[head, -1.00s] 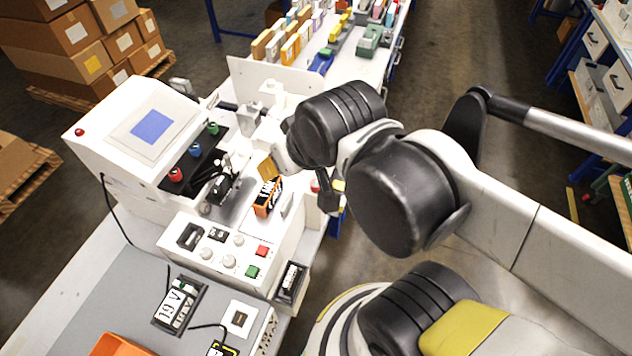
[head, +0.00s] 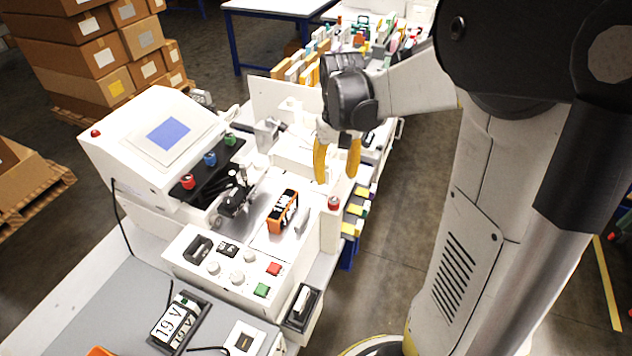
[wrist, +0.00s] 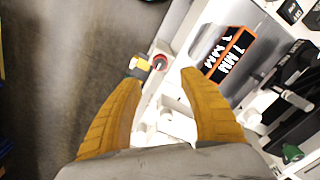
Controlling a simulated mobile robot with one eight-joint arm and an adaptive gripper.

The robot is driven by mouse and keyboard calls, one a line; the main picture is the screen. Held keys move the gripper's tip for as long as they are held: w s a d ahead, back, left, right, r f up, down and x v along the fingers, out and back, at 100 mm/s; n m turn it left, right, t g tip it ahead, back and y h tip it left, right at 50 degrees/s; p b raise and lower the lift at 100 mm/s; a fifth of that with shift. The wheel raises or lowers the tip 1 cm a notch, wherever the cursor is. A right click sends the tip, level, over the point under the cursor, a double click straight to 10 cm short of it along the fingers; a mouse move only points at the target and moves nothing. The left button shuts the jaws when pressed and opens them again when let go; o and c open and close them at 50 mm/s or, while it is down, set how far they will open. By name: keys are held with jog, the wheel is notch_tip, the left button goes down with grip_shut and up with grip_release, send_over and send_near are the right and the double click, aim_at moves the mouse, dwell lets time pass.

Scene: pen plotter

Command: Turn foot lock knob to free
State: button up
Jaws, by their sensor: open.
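The white plotter machine (head: 215,255) stands on the bench, with a panel of pale round knobs (head: 237,277) at its front. I cannot tell which part is the foot lock knob. A dark tool carriage (head: 236,195) with small fittings sits over the bed. It shows only partly at the right of the wrist view. My gripper (head: 337,180) is open and empty, its orange-yellow fingers pointing down above the machine's right end.
An orange block marked "1 MM" (wrist: 229,55) lies on the bed, also in the head view (head: 282,212). Red, blue and green knobs (head: 210,159) line the upper housing. Yellow-marked drawers or bins (head: 352,220) hang at the right side. Open floor lies right of the bench.

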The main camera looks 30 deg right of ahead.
aim_at(334, 200)
notch_tip(334, 200, down, 10)
jog(key=b, duration=0.2)
jog(key=shift+b, duration=0.4)
grip_shut()
